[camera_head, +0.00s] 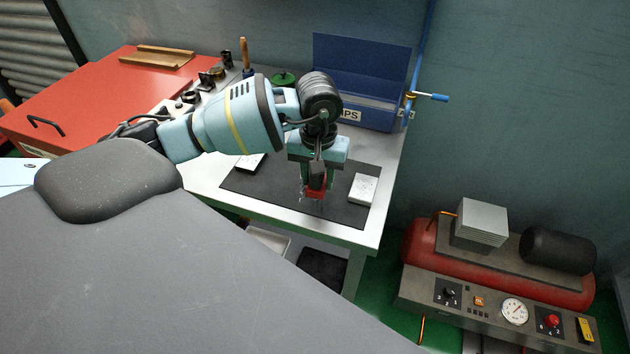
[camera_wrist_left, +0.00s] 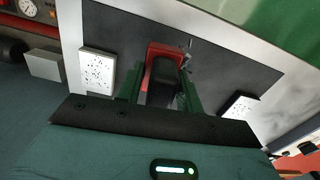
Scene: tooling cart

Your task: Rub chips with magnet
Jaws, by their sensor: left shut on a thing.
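My left gripper (camera_head: 316,180) points down over a dark mat (camera_head: 270,187) on the bench, its green fingers shut on a red magnet (camera_head: 316,194). In the left wrist view, the magnet (camera_wrist_left: 163,52) is a red U shape between the fingers (camera_wrist_left: 162,88). Small grey bits show beside its tip; whether they cling to it I cannot tell. One white block (camera_head: 363,188) with dark specks, likely the chips, lies right of the magnet. A second white block (camera_head: 250,162) lies to its left, partly hidden by my arm.
An open blue bin (camera_head: 375,113), its label partly hidden, stands at the bench's back. A red cabinet (camera_head: 75,100) with a wooden tray (camera_head: 157,57) is at left. A red compressor (camera_head: 420,245) stands right of the bench. The mat's front is clear.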

